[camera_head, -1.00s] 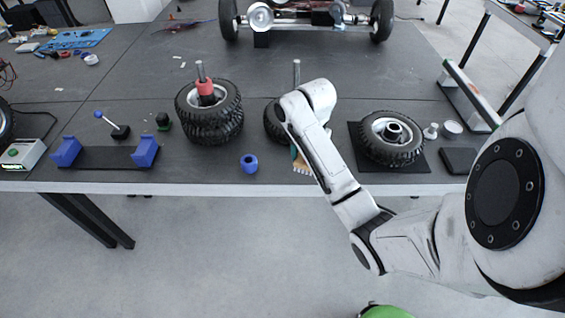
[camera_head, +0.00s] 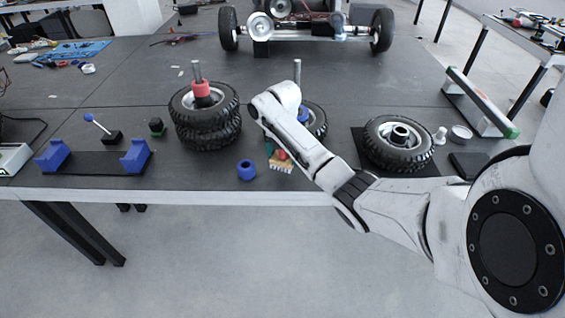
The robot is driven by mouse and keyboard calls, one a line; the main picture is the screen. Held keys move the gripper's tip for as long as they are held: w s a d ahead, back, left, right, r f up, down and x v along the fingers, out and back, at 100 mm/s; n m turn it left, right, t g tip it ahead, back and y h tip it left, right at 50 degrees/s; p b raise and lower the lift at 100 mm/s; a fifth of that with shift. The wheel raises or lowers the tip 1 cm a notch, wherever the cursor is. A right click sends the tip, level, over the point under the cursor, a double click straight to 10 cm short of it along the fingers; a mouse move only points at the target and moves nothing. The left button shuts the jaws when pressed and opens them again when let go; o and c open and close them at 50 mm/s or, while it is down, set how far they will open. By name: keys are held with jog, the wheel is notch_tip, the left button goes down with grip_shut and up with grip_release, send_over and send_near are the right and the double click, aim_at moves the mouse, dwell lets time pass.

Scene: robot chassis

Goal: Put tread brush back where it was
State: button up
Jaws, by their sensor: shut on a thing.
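The tread brush (camera_head: 281,165) shows pale tan bristles low beside my forearm, near the table's front edge, with red and teal parts just above them. My wrist hangs over this spot. My gripper (camera_head: 272,148) is mostly hidden behind my own arm and is shut on the brush. I cannot tell whether the bristles touch the table.
A blue ring (camera_head: 246,170) lies just left of the brush. Stacked tyres (camera_head: 205,120) on a post stand behind it. Another tyre (camera_head: 316,120) is partly behind my arm. A wheel (camera_head: 398,142) lies on a dark mat at right. A blue cradle (camera_head: 95,160) stands at left.

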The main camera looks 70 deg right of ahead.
aim_at(283, 161)
jog(key=shift+w+d+f, duration=0.1)
jog(key=shift+d+f, duration=0.05)
jog(key=shift+f, duration=0.05)
jog(key=shift+w+f, duration=0.1)
jog(key=shift+f, duration=1.5)
